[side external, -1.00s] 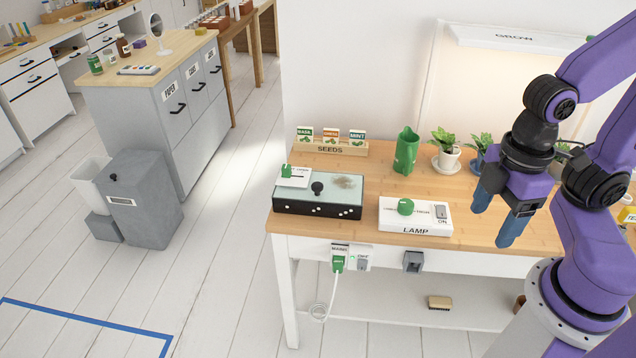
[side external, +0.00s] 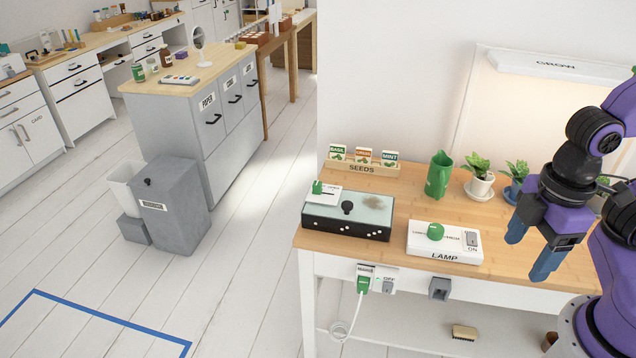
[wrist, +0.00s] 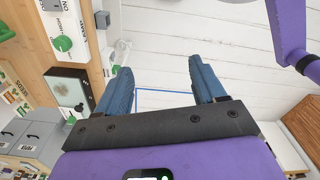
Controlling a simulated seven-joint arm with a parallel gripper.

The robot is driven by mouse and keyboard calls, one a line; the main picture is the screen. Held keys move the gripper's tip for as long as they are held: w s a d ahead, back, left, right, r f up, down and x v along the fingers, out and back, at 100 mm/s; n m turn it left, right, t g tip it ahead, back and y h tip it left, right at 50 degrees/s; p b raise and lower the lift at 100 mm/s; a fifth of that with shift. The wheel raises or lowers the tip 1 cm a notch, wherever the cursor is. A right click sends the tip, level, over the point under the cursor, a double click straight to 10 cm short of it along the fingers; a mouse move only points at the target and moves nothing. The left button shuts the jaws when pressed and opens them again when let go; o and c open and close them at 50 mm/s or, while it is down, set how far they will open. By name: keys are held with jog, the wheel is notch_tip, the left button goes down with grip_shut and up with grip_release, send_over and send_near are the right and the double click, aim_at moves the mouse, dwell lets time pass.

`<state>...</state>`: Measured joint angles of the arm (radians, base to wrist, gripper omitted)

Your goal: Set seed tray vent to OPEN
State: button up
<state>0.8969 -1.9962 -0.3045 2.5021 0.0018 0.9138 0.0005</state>
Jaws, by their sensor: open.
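The seed tray (side external: 347,227) is a black box with a pale glass lid and a black knob, at the left end of the wooden desk. On its left corner sits a white plate with a green vent tab (side external: 317,187); its small lettering is not readable. The tray also shows at the left of the wrist view (wrist: 70,87), with the green tab near its lower end. My gripper (side external: 530,252) is open and empty, pointing down, right of the lamp box and well apart from the tray. Its two blue fingers (wrist: 160,90) also show spread in the wrist view.
A white lamp box (side external: 445,253) with a green dial stands between tray and gripper. Behind are a seed-packet rack (side external: 362,168), a green watering can (side external: 438,175) and potted plants (side external: 480,180). A mains plug (side external: 363,283) sits on the desk's front edge.

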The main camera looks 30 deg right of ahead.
jog(key=c, duration=0.3)
jog(key=w+a+r+m+y, duration=0.1)
jog(key=w+a, duration=0.3)
jog(key=w, duration=0.3)
jog(key=w+a+r, duration=0.1)
jog(key=w+a, duration=0.3)
jog(key=w, duration=0.3)
jog(key=m+t+y, duration=0.2)
jog(key=m+t, duration=0.1)
send_over(318, 183)
jog(key=s+d, duration=0.5)
notch_tip(318, 183, down, 4)
jog(key=f, duration=0.1)
jog(key=x, duration=1.7)
jog(key=shift+w+d, duration=0.1)
jog(key=shift+w, duration=0.05)
